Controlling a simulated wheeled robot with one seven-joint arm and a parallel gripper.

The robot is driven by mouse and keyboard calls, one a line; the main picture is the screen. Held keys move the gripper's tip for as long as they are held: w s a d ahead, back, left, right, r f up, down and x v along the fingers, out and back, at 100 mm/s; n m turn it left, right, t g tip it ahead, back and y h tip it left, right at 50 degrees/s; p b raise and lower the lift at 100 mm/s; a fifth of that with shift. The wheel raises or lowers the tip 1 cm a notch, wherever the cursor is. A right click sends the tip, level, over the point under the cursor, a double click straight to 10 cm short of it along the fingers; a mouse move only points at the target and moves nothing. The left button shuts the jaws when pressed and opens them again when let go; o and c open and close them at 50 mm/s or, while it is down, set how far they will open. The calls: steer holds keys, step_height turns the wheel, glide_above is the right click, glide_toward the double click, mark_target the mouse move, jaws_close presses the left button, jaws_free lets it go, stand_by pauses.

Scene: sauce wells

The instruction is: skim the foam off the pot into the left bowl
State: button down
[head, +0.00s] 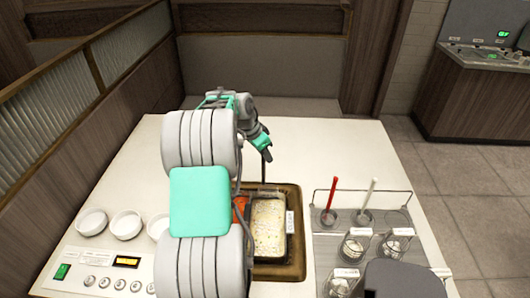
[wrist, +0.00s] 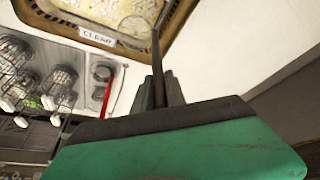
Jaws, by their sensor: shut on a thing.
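My gripper (head: 264,147) is shut on a thin dark handle (head: 266,172), above the far end of the pot. In the wrist view the fingers (wrist: 160,92) pinch this dark handle (wrist: 156,52), which points toward the pot's edge. The pot (head: 297,262) is sunk in the counter. Its right compartment holds pale, speckled broth (head: 268,228). A strip of red broth (head: 240,207) shows on the left, mostly behind my arm. The leftmost white bowl (head: 92,222) stands on the counter at left and looks empty.
Two more white bowls (head: 126,225) (head: 158,227) stand right of it, the last partly behind my arm. A wire rack (head: 318,240) at right holds baskets, a red-handled tool (head: 331,195) and a white-handled one (head: 370,196). A control panel (head: 100,275) lies front left.

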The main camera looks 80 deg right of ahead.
step_height(320, 180, down, 12)
steer(key=b, duration=0.8)
steer(key=shift+r+b, duration=0.25)
steer(key=shift+b, duration=0.05)
steer(key=shift+s+a+b, duration=1.3)
steer(key=shift+s+a, duration=0.5)
steer(key=shift+a, duration=6.55)
step_height(320, 180, up, 7)
steer(key=p, duration=0.5)
steer(key=shift+r, duration=0.2)
